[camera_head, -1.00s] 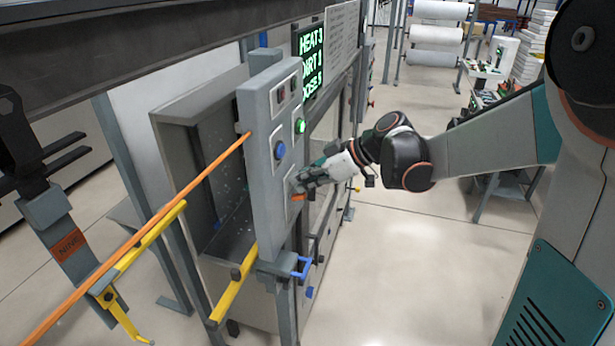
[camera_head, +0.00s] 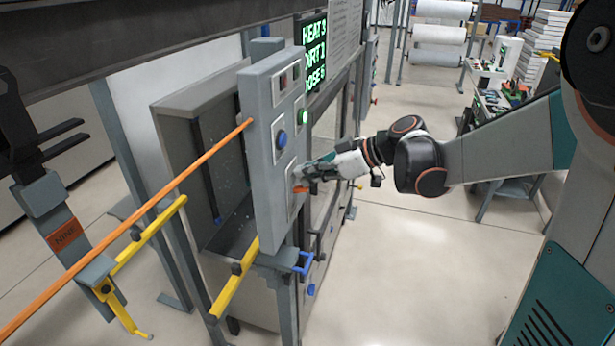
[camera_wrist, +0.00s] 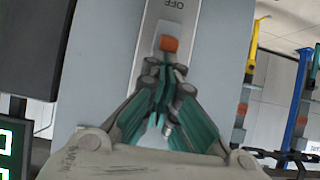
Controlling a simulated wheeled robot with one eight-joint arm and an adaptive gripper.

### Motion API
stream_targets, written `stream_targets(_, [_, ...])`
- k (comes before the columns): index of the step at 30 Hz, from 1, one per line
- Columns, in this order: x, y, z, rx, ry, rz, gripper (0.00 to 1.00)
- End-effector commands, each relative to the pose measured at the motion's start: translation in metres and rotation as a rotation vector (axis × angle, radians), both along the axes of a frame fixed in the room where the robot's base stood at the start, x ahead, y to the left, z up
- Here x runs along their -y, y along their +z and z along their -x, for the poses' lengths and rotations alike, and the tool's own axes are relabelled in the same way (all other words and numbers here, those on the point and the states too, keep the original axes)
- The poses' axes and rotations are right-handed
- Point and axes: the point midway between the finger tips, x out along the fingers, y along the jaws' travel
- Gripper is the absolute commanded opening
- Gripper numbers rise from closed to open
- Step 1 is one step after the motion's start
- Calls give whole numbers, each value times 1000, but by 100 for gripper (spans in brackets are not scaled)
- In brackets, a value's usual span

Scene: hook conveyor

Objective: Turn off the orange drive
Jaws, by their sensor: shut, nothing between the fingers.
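The orange drive handle (camera_wrist: 169,44) shows in the wrist view on a pale switch plate (camera_wrist: 155,18) marked OFF, just beyond my fingertips. In the head view the orange handle (camera_head: 300,189) is small and partly covered by my gripper (camera_head: 305,180), low on the grey control panel (camera_head: 262,190). My gripper also shows in the wrist view (camera_wrist: 168,70), shut and empty, with its tips at or very near the handle's near edge. I cannot tell whether they touch. The far part of the plate runs out of the wrist view.
The panel also carries a blue button (camera_head: 281,140) and a lit green button (camera_head: 304,117). A green-text display (camera_head: 315,55) hangs behind it. An orange bar (camera_head: 150,205) and yellow bars (camera_head: 150,235) lie left of the panel. Floor (camera_head: 410,270) to the right is clear.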

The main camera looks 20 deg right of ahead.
Motion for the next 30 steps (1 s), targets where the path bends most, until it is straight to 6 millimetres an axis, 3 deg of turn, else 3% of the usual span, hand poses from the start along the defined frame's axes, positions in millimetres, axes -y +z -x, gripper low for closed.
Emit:
stream_targets(14, [6, -11, 4, 74, -2, -104, 0])
stream_targets(30, [19, -36, 14, 306, 0, -423, 0])
